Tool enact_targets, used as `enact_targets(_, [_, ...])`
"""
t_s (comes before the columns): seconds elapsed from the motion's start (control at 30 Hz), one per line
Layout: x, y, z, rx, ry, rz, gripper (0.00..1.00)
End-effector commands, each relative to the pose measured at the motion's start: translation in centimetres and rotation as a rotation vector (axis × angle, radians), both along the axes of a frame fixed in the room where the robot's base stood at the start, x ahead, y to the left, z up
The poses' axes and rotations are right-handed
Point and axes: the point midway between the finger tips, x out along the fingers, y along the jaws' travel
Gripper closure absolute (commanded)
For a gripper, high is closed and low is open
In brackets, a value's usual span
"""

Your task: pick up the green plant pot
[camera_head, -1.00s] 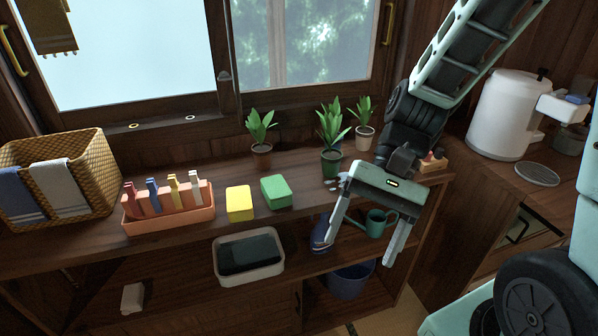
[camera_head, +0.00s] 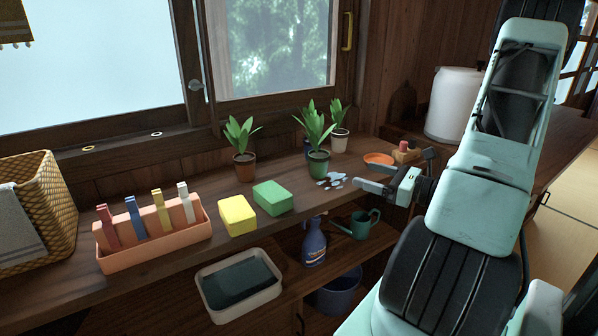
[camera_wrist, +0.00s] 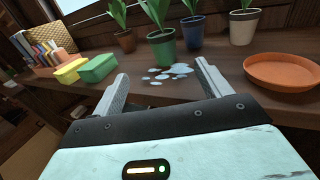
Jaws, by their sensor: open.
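The green plant pot (camera_head: 318,168) holds a leafy plant and stands upright on the wooden counter, between a brown pot and a white pot. In the wrist view the green pot (camera_wrist: 162,49) is ahead of my gripper (camera_wrist: 160,82), beyond the gap between its two fingers. My gripper (camera_head: 372,187) is open and empty, to the right of the pot in the head view and apart from it. A small puddle (camera_head: 332,180) lies on the counter, between the pot and my fingers.
A brown pot (camera_head: 244,167), a white pot (camera_head: 340,141) and a blue pot (camera_wrist: 193,32) stand near the green one. A terracotta saucer (camera_wrist: 283,72) lies at right. Yellow (camera_head: 237,215) and green (camera_head: 273,197) sponges lie left. A watering can (camera_head: 361,225) sits on the lower shelf.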

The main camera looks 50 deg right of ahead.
Motion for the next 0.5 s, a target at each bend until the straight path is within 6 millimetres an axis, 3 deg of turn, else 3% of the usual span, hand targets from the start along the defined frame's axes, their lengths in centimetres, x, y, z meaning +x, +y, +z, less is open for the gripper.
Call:
enact_targets(0.17, [1.5, -0.2, -0.1, 0.005, -0.005, -0.019, 0.23])
enact_targets(0.5, [8.4, 0.9, -0.1, 0.005, -0.005, -0.015, 0.23])
